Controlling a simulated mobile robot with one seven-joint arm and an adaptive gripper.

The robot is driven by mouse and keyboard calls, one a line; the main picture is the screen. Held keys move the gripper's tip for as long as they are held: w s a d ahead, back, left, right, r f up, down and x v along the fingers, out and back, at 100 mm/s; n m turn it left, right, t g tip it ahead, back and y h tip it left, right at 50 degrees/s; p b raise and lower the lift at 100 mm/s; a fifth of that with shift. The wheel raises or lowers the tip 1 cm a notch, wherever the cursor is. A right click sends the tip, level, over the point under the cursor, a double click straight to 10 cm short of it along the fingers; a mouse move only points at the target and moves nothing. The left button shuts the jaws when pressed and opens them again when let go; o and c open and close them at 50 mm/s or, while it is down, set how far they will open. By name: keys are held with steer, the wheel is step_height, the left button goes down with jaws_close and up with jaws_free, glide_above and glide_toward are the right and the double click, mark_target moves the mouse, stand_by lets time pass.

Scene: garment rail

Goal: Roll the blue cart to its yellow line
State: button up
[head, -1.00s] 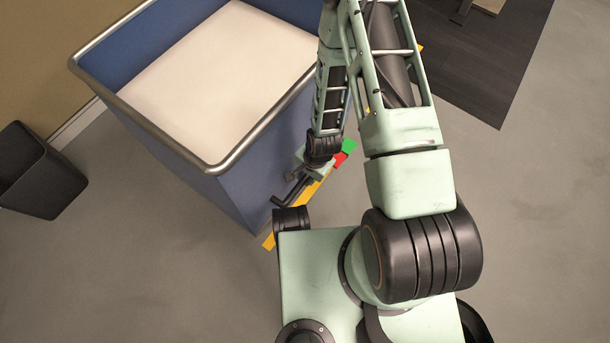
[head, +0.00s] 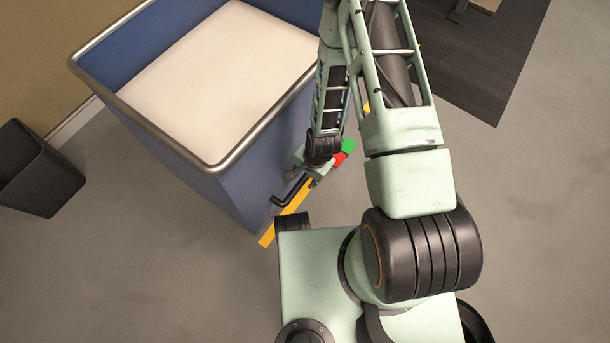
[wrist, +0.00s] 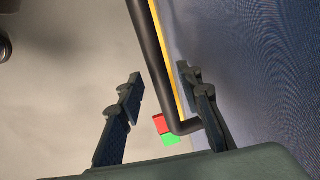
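The blue cart (head: 240,190), with a metal rim and pale contents, stands at left in the head view. Its side fills the right of the wrist view (wrist: 250,70). Its black bar handle (head: 291,196) is on the side facing me. The yellow line (head: 283,221) lies on the floor along the cart's lower edge; it also shows in the wrist view (wrist: 167,60). My gripper (wrist: 158,76) is open, with the handle (wrist: 158,60) passing between its spread fingers, no finger visibly closed on it. In the head view, my arm partly hides the gripper and line.
A green block (head: 349,146) and a red block (head: 340,158) are beside my wrist. A dark bin (head: 45,180) stands by the wall at left. A dark floor mat (head: 480,60) lies at upper right. The floor at right is clear.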

step_height(320, 180, up, 12)
steer(key=s+d, duration=0.1)
steer(key=shift+s+d, duration=0.2)
steer(key=shift+d, duration=0.15)
stand_by(0.4)
steer(key=shift+f, duration=0.1)
stand_by(0.4)
